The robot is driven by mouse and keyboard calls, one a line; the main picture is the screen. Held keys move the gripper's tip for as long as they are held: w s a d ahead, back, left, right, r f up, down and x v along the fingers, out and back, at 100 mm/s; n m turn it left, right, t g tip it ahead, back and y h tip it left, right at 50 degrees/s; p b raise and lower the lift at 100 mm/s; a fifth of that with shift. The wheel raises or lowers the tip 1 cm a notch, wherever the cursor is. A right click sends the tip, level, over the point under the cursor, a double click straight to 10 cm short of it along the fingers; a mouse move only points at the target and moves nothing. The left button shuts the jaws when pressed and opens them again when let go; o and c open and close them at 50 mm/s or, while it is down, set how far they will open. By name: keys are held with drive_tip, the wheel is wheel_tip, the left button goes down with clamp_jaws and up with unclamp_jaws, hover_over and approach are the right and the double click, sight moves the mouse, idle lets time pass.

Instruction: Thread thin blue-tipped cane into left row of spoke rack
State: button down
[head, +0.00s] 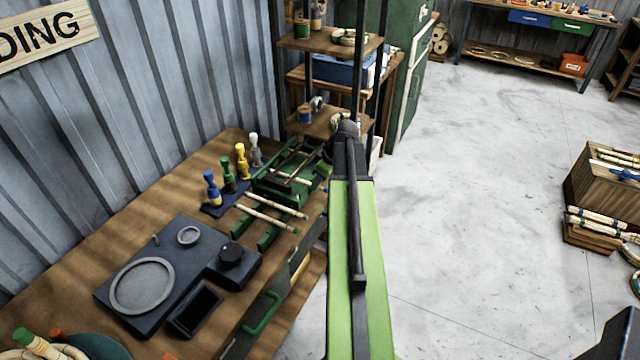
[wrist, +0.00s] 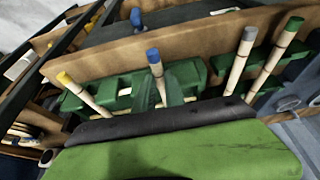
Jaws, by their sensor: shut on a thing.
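A blue-tipped cane (wrist: 154,62) stands near the middle of the wrist view, tilted slightly. My gripper (wrist: 158,92) appears shut around it, with its lower part hidden behind my arm. A green spoke rack (wrist: 190,80) lies behind it; it also shows in the head view (head: 264,184) on the bench, left of my arm. I cannot tell whether the held cane is inside a rack hole.
The wooden bench (head: 60,235) carries a dark jig plate (head: 120,265) and several coloured pegs (head: 242,160) beside the rack. A shelf unit (head: 330,42) and green cabinet (head: 408,75) stand behind. The grey floor (head: 490,200) to the right is open, with a wooden crate (head: 600,190) farther right.

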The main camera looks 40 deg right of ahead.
drive_tip(key=shift+f, duration=0.25)
idle(0.4)
drive_tip(key=c, duration=1.3)
unclamp_jaws()
drive_tip(key=p+v, duration=1.5)
drive_tip(key=v, duration=0.2)
drive_tip(key=shift+r+p, duration=0.3)
drive_tip(key=shift+p, duration=0.05)
